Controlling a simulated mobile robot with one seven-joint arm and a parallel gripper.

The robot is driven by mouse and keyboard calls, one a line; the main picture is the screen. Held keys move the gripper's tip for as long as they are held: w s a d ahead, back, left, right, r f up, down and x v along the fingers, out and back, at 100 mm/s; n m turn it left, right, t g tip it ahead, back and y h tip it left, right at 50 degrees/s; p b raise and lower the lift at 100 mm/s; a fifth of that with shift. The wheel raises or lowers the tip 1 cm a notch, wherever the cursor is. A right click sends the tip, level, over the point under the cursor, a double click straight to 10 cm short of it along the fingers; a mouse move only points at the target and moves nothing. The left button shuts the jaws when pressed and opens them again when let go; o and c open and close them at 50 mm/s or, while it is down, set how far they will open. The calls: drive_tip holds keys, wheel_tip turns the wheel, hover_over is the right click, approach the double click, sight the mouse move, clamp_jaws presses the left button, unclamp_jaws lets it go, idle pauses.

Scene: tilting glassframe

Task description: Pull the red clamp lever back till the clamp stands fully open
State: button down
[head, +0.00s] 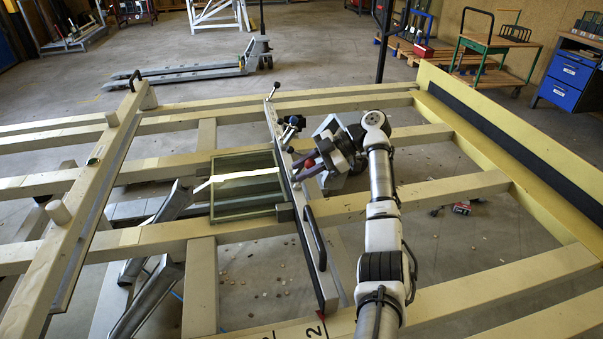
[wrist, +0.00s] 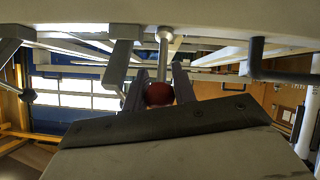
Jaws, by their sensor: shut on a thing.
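The red ball knob of the clamp lever (wrist: 160,94) sits between the two fingers of my gripper (wrist: 158,82) in the wrist view. Its metal rod (wrist: 163,50) runs from the knob up to the pale beam. In the head view the red knob (head: 309,163) shows small at the clamp bar (head: 303,215), beside the right edge of the glass pane (head: 245,200). My gripper (head: 313,170) reaches it from the right and is shut on the knob. The clamp's own jaw is too small to make out, so I cannot tell how far it stands open.
The glass lies on a yellow slatted frame (head: 450,185). A black handle (head: 315,238) stands on the bar below the knob, and a blue part (head: 293,120) sits above it. Another long bar (head: 85,215) lies at the left. Open gaps lie between the slats.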

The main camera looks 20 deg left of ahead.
drive_tip(key=shift+w+d+f+g+y+b, duration=0.2)
drive_tip(key=shift+d+f+g+y+b, duration=0.1)
drive_tip(key=shift+y+b, duration=0.2)
drive_tip(key=shift+r, duration=0.1)
drive_tip(key=c, duration=1.1)
unclamp_jaws()
drive_tip(key=shift+d, duration=0.1)
drive_tip(key=shift+c, duration=0.2)
drive_tip(key=shift+r, duration=0.1)
drive_tip(key=shift+w+r, duration=0.1)
drive_tip(key=shift+r, duration=0.1)
